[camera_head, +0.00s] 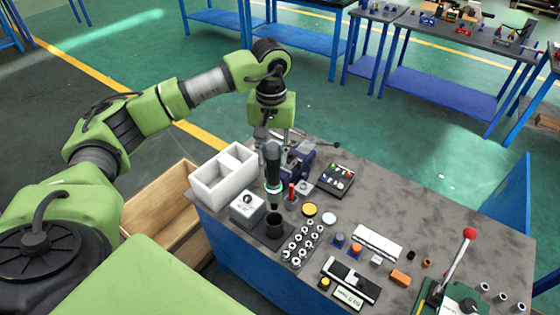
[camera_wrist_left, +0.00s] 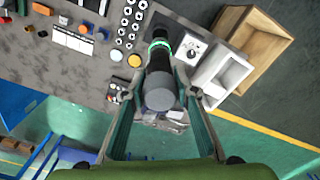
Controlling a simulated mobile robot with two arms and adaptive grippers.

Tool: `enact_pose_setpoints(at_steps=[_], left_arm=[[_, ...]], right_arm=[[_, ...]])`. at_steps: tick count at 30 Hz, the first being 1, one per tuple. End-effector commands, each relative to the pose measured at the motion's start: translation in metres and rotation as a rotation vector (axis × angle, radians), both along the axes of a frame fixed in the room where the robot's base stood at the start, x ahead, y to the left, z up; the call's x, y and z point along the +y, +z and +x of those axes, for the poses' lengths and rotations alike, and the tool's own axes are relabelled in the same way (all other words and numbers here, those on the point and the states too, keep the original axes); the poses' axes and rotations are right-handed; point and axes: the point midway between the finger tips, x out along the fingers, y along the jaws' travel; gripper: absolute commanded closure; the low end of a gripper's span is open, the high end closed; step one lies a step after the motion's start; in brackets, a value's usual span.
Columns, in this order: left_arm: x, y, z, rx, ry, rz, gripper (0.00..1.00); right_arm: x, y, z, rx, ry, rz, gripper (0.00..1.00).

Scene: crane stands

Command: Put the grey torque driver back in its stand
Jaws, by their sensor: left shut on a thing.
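The grey torque driver (camera_head: 273,168) hangs upright from my left gripper (camera_head: 273,146); it has a dark grey body and a glowing teal ring near its lower end. In the left wrist view the driver (camera_wrist_left: 160,78) sits between the two fingers of my left gripper (camera_wrist_left: 163,97), which is shut on it. A black cup-like stand (camera_head: 273,228) on a dark base is at the table's near left edge. The driver's tip is just above the stand's mouth in the head view; I cannot tell the exact gap. The stand is mostly hidden behind the driver in the wrist view. My right gripper is out of view.
A white divided bin (camera_head: 222,188) and a white box with a knob (camera_head: 247,207) stand left of the stand. A tray of metal sockets (camera_head: 302,243) is close on its right. A blue vise (camera_head: 300,160) is behind. A red-knobbed lever press (camera_head: 455,270) stands far right.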

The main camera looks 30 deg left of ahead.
Motion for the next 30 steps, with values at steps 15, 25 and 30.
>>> enact_pose_setpoints(at_steps=[15,25,30], left_arm=[[0.005,0.002,0.003,-0.003,0.013,0.000,1.00],[0.005,-0.007,0.003,-0.003,0.013,0.001,1.00],[0.006,-0.021,0.003,-0.003,0.013,0.001,1.00]], right_arm=[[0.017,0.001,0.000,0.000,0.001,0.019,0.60],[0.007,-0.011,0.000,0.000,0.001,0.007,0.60],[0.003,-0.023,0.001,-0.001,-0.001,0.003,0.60]])
